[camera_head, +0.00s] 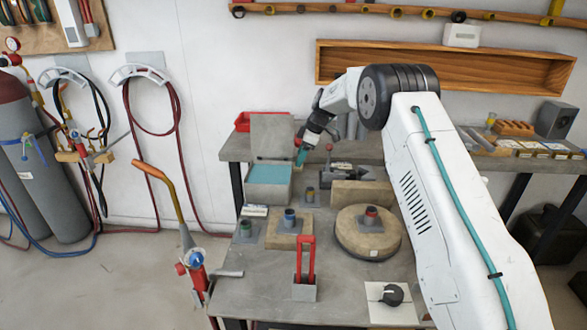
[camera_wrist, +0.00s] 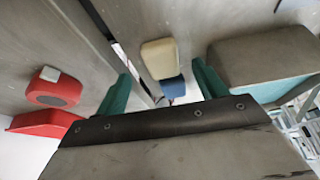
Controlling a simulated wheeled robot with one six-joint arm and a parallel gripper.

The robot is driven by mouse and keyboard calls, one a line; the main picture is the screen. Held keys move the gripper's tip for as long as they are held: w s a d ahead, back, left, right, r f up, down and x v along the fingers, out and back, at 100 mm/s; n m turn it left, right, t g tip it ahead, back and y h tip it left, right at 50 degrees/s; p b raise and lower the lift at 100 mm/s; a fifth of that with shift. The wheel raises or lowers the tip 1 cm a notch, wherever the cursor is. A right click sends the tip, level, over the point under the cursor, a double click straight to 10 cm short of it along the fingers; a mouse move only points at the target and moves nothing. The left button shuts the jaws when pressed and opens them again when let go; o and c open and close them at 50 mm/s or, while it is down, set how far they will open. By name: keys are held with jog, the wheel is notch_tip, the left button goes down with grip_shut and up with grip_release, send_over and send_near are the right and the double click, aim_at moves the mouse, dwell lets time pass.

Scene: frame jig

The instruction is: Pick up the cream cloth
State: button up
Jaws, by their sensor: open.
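The cream cloth (camera_wrist: 158,57) shows in the wrist view as a small folded pad with rounded edges, lying on a grey surface. A dark blue piece (camera_wrist: 173,87) lies right beside it, nearer the gripper's base. My gripper (camera_wrist: 161,72) is open, with one teal finger to the left of the cloth and one to the right in the picture. I see no grip on the cloth, and the height gap cannot be told. In the head view my gripper (camera_head: 301,156) hangs over the back of the bench, and I cannot make out the cloth there.
In the wrist view, a red block with a pale top (camera_wrist: 53,91) and another red piece (camera_wrist: 46,122) lie left; a grey box (camera_wrist: 262,52) stands close right.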

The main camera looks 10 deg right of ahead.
jog(key=x, duration=0.3)
jog(key=shift+a+f, duration=0.2)
jog(key=shift+f, duration=0.05)
jog(key=c, duration=1.1)
jog(key=shift+o, duration=0.2)
jog(key=shift+r, duration=0.15)
